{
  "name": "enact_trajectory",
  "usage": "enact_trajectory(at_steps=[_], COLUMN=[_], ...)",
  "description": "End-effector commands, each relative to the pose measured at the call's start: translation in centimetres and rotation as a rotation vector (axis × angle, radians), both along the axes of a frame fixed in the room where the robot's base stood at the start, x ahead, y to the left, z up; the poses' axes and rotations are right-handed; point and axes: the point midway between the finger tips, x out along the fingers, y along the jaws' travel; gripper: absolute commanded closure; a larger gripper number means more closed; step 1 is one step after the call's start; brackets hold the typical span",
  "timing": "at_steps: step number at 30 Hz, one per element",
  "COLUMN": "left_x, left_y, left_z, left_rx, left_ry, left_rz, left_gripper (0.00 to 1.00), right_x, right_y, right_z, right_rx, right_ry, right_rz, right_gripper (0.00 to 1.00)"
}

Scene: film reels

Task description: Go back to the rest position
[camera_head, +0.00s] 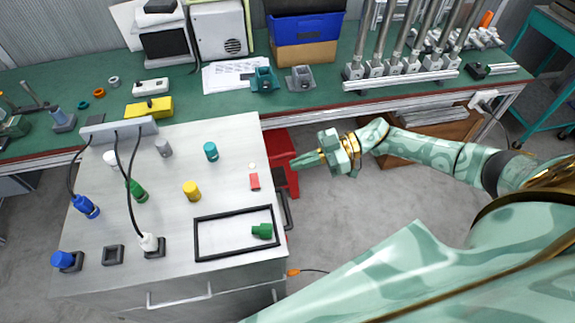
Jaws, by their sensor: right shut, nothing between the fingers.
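My right gripper (296,162) points left from an arm that comes in from the right. Its fingers are together with nothing between them. It is near the right edge of the light grey cabinet top (228,136), in front of a red stool (289,177). My left gripper is not in view.
A green workbench (215,106) runs behind. Grey floor (350,225) lies open at right.

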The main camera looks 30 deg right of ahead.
Motion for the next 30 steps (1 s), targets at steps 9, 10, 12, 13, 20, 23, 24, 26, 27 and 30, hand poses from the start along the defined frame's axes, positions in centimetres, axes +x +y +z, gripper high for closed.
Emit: enact_trajectory(at_steps=[9,10,12,13,20,23,24,26,27,30], left_x=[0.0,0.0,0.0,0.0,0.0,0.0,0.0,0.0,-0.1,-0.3], left_y=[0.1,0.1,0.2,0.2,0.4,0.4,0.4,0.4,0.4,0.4], left_z=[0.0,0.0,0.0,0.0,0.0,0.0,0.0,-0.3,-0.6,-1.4], left_rx=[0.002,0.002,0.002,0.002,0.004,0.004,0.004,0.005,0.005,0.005], left_ry=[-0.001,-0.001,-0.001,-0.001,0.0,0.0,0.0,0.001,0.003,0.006], left_rz=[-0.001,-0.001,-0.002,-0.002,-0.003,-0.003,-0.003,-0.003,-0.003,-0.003], left_gripper=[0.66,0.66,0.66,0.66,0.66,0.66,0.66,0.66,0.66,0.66], right_x=[-0.1,-0.1,-0.1,-0.1,0.3,3.2,5.1,7.8,8.4,6.3], right_y=[-0.2,-0.2,-0.2,-0.2,-0.4,-2.8,-4.6,-7.7,-9.7,-13.6], right_z=[0.1,0.1,0.1,0.1,-0.2,-1.3,-1.9,-4.5,-7.6,-16.1], right_rx=[0.0,0.0,0.0,0.0,-0.036,-0.157,-0.226,-0.348,-0.442,-0.656], right_ry=[0.0,0.0,0.0,0.0,-0.068,-0.247,-0.328,-0.415,-0.423,-0.324], right_rz=[0.0,0.0,0.0,0.0,-0.005,-0.119,-0.206,-0.384,-0.505,-0.71], right_gripper=[1.0,1.0,1.0,1.0,1.0,1.0,1.0,1.0,1.0,1.0])
